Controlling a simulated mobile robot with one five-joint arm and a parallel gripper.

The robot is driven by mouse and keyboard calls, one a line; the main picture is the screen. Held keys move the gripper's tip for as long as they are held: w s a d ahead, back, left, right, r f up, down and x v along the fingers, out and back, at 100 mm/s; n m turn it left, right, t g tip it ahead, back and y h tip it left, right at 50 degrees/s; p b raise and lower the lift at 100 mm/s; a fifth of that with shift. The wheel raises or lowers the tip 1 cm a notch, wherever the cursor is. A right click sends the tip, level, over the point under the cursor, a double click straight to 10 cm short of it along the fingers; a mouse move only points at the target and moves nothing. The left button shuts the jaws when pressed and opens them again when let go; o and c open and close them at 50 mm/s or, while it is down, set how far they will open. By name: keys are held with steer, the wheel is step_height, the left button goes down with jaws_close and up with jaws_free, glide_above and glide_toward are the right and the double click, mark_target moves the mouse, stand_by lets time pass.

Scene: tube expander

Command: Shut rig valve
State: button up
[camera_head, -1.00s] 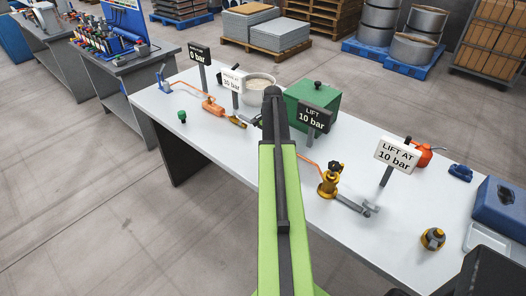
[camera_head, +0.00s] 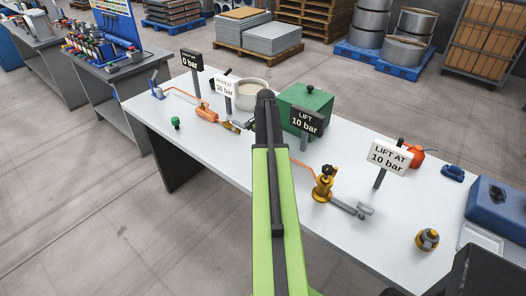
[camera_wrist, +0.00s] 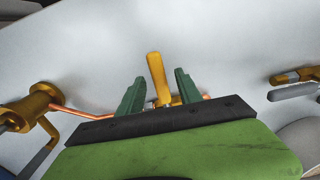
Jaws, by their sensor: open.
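A yellow lever handle (camera_wrist: 156,78), which looks like the valve's handle, stands between my gripper's fingers in the wrist view. My gripper (camera_wrist: 159,92) is open, with one green finger on each side of the lever and gaps visible on both sides. The lever's lower end and the valve body are largely hidden behind the dark gripper edge. A copper pipe (camera_wrist: 84,113) runs behind the gripper from a brass fitting (camera_wrist: 38,100) at the left. In the head view my green arm covers the middle of the bench, and my fingers are hidden.
A blue case (camera_head: 498,212) sits at right. The bench's front left is mostly clear.

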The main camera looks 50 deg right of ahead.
step_height(320, 180, up, 17)
steer(key=p, duration=1.6)
steer(key=shift+f, duration=0.15)
